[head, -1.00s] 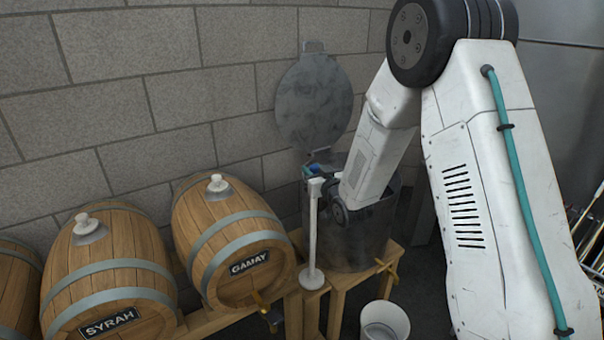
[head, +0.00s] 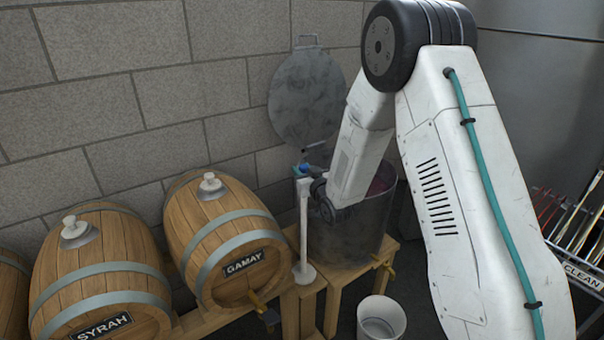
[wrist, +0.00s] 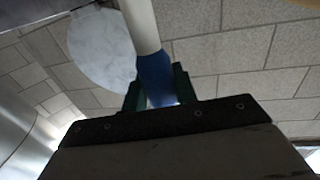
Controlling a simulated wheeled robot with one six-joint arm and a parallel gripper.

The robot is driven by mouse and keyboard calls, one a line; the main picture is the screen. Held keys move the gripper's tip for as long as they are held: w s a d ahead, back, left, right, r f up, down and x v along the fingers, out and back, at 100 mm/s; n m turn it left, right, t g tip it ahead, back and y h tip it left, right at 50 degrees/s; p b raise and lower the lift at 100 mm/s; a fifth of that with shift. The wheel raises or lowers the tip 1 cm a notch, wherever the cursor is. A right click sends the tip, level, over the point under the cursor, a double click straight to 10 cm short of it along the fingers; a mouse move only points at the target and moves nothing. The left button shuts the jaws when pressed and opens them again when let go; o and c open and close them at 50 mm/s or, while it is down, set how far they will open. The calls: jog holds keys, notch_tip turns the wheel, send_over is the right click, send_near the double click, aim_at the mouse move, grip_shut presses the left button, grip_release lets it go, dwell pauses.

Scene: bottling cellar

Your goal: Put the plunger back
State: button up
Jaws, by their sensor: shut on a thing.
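In the wrist view, my gripper (wrist: 157,88) has its green fingers shut on the blue grip (wrist: 154,72) of the plunger, and its white rod (wrist: 140,25) runs on past the fingers. In the head view, the white plunger (head: 304,235) is upright, with a round disc at its lower end, in front of the left side of the grey vat (head: 350,240). I cannot tell whether the disc touches the wooden bench. My gripper is at the plunger's top, partly hidden by my wrist. The vat is open, with something reddish inside.
The round grey lid (head: 306,95) is raised against the block wall. Wooden barrels marked SYRAH (head: 95,265) and GAMAY (head: 215,225) lie at left. A white bucket (head: 381,322) stands in front of the vat. A rack labelled CLEAN (head: 582,275) holds several rods at right.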

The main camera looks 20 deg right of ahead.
jog(key=shift+f, duration=0.45)
jog(key=o, duration=1)
jog(key=shift+f, duration=0.1)
jog(key=shift+o, duration=0.2)
